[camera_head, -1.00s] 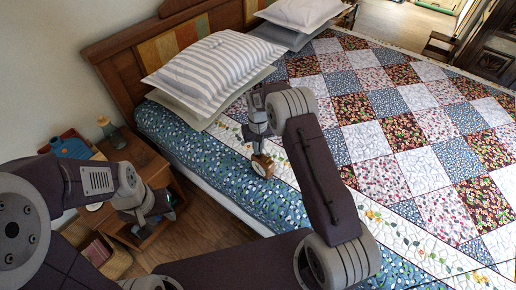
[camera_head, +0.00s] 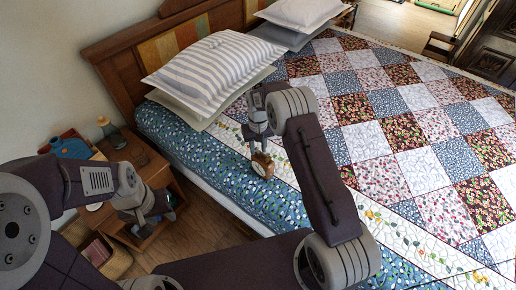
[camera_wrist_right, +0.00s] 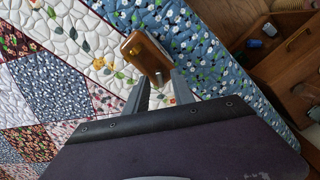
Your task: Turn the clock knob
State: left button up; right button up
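The clock is a small brown wooden block with a pale face (camera_head: 262,167), on the blue-edged bedspread in the head view. In the right wrist view the clock (camera_wrist_right: 150,60) shows its wooden side, with a small brass knob (camera_wrist_right: 131,50) on it. My right gripper (camera_head: 260,148) points down directly over the clock. In the right wrist view its two fingers (camera_wrist_right: 160,80) are apart, with the clock's near end between or just beyond their tips; contact is unclear. My left gripper (camera_head: 165,208) hangs low by the nightstand; its fingers are too small to judge.
The bed with a patchwork quilt (camera_head: 385,135) fills the right side. A striped pillow (camera_head: 210,72) lies near the headboard. A wooden nightstand (camera_head: 150,165) holds a glass bottle (camera_head: 112,134) and a blue item (camera_head: 70,148). Wood floor (camera_head: 200,235) lies between bed and nightstand.

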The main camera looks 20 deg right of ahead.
aim_at(258, 151)
notch_tip(258, 151, up, 9)
jog(key=shift+f, duration=0.1)
dwell(0.3)
